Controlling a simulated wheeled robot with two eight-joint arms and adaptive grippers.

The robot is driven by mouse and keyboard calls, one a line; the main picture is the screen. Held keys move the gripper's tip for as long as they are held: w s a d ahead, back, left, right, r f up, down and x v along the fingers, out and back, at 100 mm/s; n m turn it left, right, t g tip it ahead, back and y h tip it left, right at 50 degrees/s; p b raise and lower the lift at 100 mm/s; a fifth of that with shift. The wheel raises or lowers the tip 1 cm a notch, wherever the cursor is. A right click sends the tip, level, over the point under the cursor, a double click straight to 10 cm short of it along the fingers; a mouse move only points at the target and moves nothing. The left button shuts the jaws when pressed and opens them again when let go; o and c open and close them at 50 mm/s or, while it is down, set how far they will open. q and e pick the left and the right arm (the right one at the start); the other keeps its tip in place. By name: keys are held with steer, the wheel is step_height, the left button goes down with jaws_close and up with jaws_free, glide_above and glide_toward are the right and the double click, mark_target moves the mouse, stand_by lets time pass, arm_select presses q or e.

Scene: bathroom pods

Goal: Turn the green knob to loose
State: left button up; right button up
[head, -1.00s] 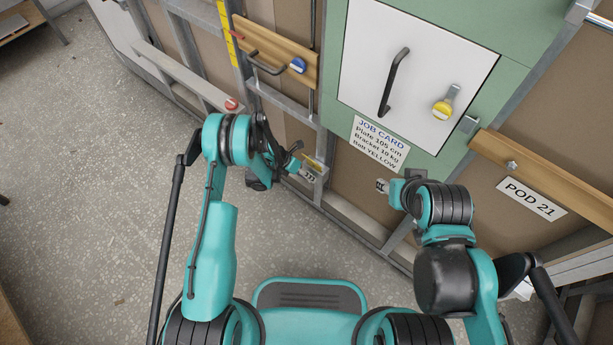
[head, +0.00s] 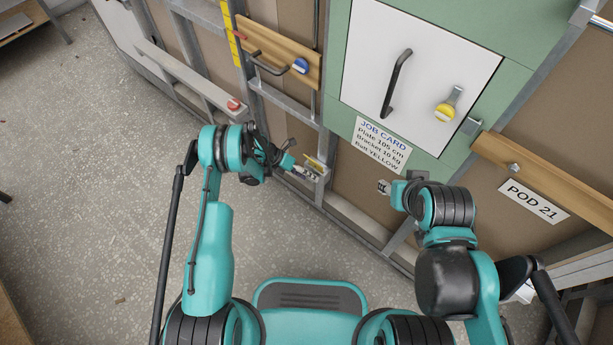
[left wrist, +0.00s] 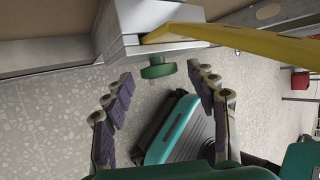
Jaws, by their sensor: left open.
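The green knob (left wrist: 157,67) is a small ribbed disc on the underside of a grey metal block (left wrist: 150,22) in the left wrist view. My left gripper (left wrist: 159,80) is open, its purple-padded fingers on either side of the knob with gaps showing. It does not visibly touch the knob. In the head view my left gripper (head: 284,160) is beside the small metal bracket (head: 307,172) low on the wall frame; the green knob cannot be made out there. My right gripper (head: 385,187) is far right of it, near the wall, its fingers too small to read.
A yellow strip (left wrist: 230,38) runs from the block across the left wrist view. Above are a red knob (head: 234,104), a blue knob (head: 300,66), a yellow knob (head: 445,112) and a black handle (head: 397,83).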

arm_select(q)
steer(key=v, duration=1.2)
